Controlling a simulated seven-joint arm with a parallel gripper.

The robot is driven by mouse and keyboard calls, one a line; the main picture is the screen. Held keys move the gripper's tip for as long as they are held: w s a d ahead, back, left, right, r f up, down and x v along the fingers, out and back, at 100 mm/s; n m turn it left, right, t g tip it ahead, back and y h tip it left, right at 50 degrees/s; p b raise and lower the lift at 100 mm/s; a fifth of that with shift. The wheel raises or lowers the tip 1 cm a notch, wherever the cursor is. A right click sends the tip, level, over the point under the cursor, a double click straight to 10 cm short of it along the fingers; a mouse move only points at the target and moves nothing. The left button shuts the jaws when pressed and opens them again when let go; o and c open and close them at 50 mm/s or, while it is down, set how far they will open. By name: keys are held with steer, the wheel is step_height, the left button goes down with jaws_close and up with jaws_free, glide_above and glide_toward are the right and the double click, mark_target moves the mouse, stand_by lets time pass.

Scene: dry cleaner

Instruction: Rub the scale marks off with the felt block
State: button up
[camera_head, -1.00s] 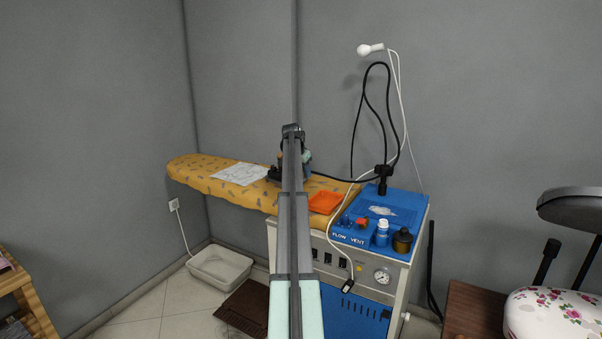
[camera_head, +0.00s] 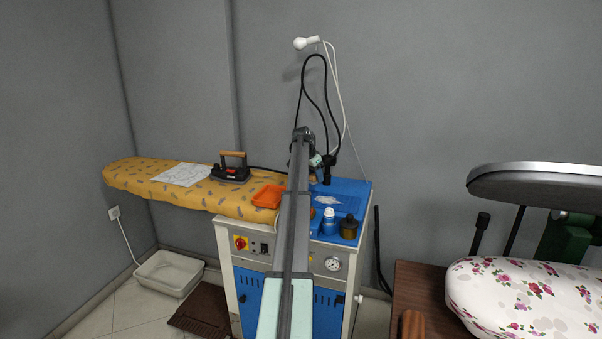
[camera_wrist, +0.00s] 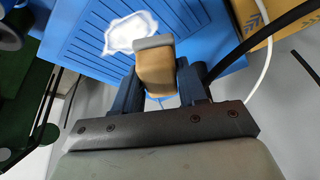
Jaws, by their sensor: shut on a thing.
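My gripper (camera_wrist: 160,84) is shut on the felt block (camera_wrist: 156,68), which has a tan body and a grey felt end. In the wrist view the felt end overlaps the edge of the white scale marks (camera_wrist: 131,31). I cannot tell whether it touches the surface. The marks lie on the ribbed blue top (camera_wrist: 78,32) of the steam station. In the head view, the scale marks (camera_head: 326,201) show just right of my arm. My gripper is mostly hidden behind my arm there, over the back of the blue top (camera_head: 350,190).
A white-capped bottle (camera_head: 329,222) and a dark bottle (camera_head: 349,228) stand at the blue top's front. An orange tray (camera_head: 268,196), an iron (camera_head: 231,171) and a paper (camera_head: 182,174) are on the yellow ironing board (camera_head: 135,175). A black hose (camera_head: 327,90) rises behind.

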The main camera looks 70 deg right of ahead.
steer(key=shift+s+a+r+m, duration=0.1)
steer(key=shift+s+m, duration=0.1)
steer(key=shift+m, duration=0.3)
steer(key=shift+s+a+m, duration=0.1)
steer(key=shift+s+m, duration=0.05)
steer(key=shift+m, duration=0.35)
steer(key=shift+s+a+m+g+y, duration=0.1)
steer(key=shift+a+m+g+y, duration=0.1)
steer(key=shift+m+g+y, duration=0.45)
